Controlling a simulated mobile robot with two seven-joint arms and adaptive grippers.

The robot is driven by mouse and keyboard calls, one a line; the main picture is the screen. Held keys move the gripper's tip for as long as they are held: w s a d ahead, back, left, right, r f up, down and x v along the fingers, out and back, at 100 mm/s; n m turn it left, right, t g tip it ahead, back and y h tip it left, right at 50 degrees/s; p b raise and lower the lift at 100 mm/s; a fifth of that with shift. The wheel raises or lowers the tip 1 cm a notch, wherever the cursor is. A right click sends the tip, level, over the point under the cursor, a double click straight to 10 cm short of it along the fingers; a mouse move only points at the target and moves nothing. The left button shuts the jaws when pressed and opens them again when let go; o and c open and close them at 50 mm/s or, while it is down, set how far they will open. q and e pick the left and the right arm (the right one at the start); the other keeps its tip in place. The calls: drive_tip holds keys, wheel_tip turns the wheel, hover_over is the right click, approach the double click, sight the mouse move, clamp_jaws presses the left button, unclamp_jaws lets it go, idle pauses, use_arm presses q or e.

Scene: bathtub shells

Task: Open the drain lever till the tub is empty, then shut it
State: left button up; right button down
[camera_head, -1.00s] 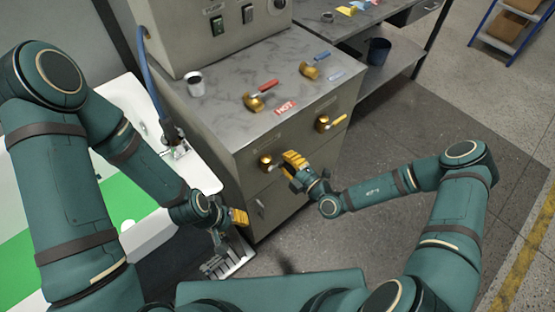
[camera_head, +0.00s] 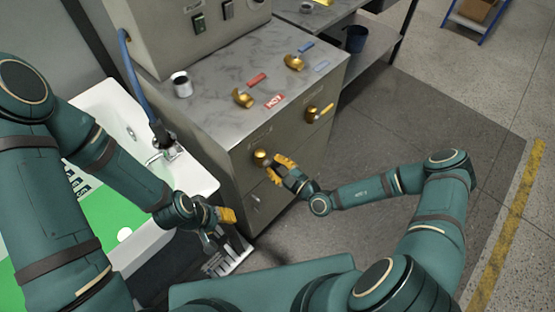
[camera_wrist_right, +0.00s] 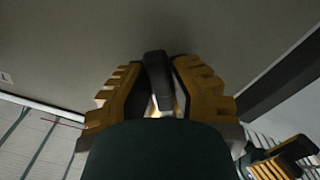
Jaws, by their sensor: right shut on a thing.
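The lever's brass hub (camera_head: 261,157) sits on the left of the grey cabinet's front; its label is too small to read. My right gripper (camera_head: 283,166) is beside the hub, shut on the lever's handle, which its fingers mostly hide. In the right wrist view a dark handle (camera_wrist_right: 157,75) stands between the yellow fingers. The white tub (camera_head: 190,172) is at the left, with a flat bright green area (camera_head: 105,212) inside and a round white thing (camera_head: 124,234) on it. My left gripper (camera_head: 226,215) is by the tub's near right corner; its finger opening is unclear.
The cabinet top (camera_head: 215,105) carries two brass taps, a red HOT label (camera_head: 274,101) and a metal cup (camera_head: 181,84). Floor right of the cabinet is open.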

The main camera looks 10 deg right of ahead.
drive_tip(key=shift+s+a+f+m, duration=0.15)
drive_tip(key=shift+s+a+m, duration=0.3)
drive_tip(key=shift+m, duration=0.75)
drive_tip(key=shift+s+a+f+m, duration=0.2)
drive_tip(key=shift+a+m, duration=0.35)
drive_tip(key=shift+m, duration=0.65)
drive_tip(key=shift+s+a+f+m, duration=0.15)
drive_tip(key=shift+s+a+m, duration=0.3)
drive_tip(key=shift+m, duration=0.75)
drive_tip(key=shift+a, duration=0.15)
drive_tip(key=c, duration=0.9)
unclamp_jaws()
drive_tip(key=shift+o, duration=0.2)
drive_tip(key=v, duration=1.2)
